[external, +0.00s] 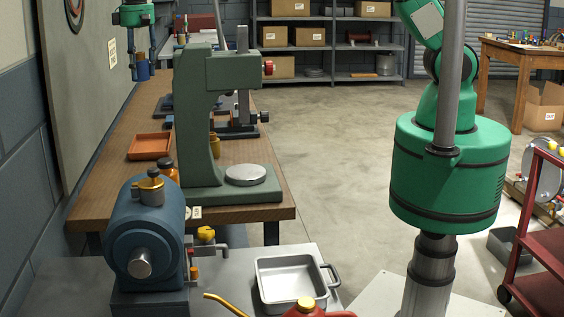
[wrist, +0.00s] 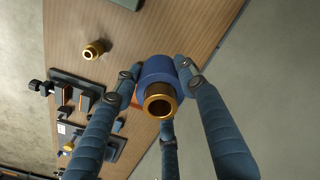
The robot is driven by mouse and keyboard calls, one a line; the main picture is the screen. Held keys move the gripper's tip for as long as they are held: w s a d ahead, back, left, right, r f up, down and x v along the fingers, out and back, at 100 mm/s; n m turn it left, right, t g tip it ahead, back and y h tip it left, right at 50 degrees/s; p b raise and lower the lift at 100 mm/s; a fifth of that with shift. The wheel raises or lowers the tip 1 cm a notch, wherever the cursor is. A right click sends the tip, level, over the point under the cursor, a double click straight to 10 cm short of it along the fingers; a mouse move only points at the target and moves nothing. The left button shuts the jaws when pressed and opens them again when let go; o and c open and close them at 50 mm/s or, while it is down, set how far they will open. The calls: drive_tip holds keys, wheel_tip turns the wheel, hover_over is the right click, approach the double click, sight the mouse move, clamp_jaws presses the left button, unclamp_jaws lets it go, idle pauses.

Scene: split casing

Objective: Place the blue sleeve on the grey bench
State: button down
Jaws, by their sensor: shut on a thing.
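The blue sleeve (wrist: 158,70) is between the fingers of my gripper (wrist: 158,82) in the wrist view. A brass ring with a dark hollow (wrist: 160,100) shows at its near end; I cannot tell if it is part of the sleeve. In the external view my gripper (external: 137,60) is at the upper left, above the far part of the wooden bench, with the sleeve (external: 143,71) at its fingertips. The fingers are shut on the sleeve, and a third finger is partly hidden behind it. The grey bench (external: 235,270) is in the foreground.
A blue machine (external: 146,235) and a metal pan (external: 291,283) stand on the grey bench, with a red oil can (external: 306,310) in front. A green press (external: 197,120) and an orange tray (external: 150,146) are on the wooden bench (external: 245,152). A brass fitting (wrist: 93,49) lies there too.

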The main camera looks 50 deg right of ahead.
drive_tip(key=s+a+f+n, duration=0.1)
drive_tip(key=s+a+f, duration=0.1)
drive_tip(key=a, duration=0.5)
drive_tip(key=s+a+f+n, duration=0.1)
drive_tip(key=s+a+f, duration=0.15)
drive_tip(key=a, duration=0.55)
drive_tip(key=s+a+f+n, duration=0.1)
drive_tip(key=s+a+f, duration=0.4)
drive_tip(key=s+a, duration=0.4)
drive_tip(key=s+a+f+n, duration=0.1)
drive_tip(key=s+a+f, duration=0.4)
drive_tip(key=s+a, duration=0.5)
drive_tip(key=s+a+f+n, duration=0.2)
drive_tip(key=s+a+f, duration=0.3)
drive_tip(key=s+a, duration=0.5)
drive_tip(key=a, duration=0.2)
drive_tip(key=shift+a+f, duration=0.15)
drive_tip(key=shift+a, duration=0.2)
drive_tip(key=shift+f, duration=3.1)
drive_tip(key=shift+f, duration=1.95)
drive_tip(key=shift+b, duration=0.3)
